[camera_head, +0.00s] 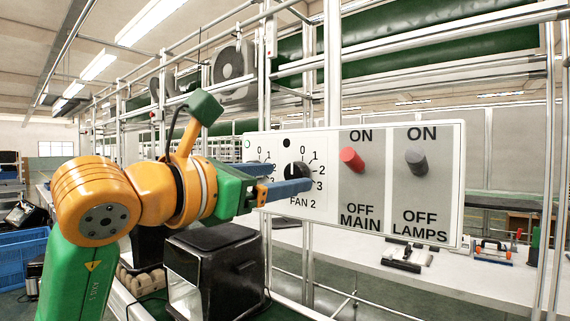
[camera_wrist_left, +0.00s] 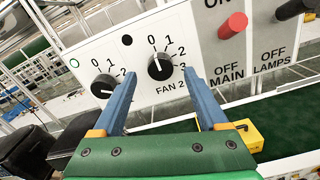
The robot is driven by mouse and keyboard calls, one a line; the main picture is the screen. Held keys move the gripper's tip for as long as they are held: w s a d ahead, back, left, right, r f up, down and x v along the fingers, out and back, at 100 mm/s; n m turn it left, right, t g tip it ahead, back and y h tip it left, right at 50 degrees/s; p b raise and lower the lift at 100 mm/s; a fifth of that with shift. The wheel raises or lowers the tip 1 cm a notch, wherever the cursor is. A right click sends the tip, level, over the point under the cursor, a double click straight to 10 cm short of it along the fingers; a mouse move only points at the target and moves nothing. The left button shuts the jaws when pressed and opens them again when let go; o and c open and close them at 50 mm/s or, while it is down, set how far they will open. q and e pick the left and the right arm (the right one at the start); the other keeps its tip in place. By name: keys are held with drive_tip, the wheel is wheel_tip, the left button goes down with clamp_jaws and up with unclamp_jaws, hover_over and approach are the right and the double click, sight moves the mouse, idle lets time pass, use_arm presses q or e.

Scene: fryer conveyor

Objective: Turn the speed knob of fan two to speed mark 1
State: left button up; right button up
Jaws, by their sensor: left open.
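The black fan two speed knob (camera_wrist_left: 160,67) sits on the white panel above the FAN 2 label, with marks 0, 1, 2 and 3 around it. Its white pointer line appears to point up, near mark 0. In the head view the knob (camera_head: 294,171) is partly hidden by my left gripper. My left gripper (camera_head: 290,178) is open, its blue fingers reaching toward the panel around the knob. In the left wrist view the fingers of my left gripper (camera_wrist_left: 160,75) lie on either side of the knob; contact cannot be told. My right gripper is not in view.
A second black knob (camera_wrist_left: 103,86) with its own marks is left of fan two. A black machine (camera_head: 215,262) stands below the panel.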

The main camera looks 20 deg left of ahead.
use_arm(q)
drive_tip(key=shift+x, duration=1.05)
drive_tip(key=shift+s, duration=0.2)
drive_tip(key=shift+s+a, duration=0.1)
drive_tip(key=shift+c, duration=0.9)
clamp_jaws()
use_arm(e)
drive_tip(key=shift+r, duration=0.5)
use_arm(q)
drive_tip(key=shift+r+m, duration=0.1)
drive_tip(key=shift+m, duration=0.2)
drive_tip(key=m+p, duration=0.1)
drive_tip(key=m, duration=0.1)
drive_tip(key=shift+m, duration=2.5)
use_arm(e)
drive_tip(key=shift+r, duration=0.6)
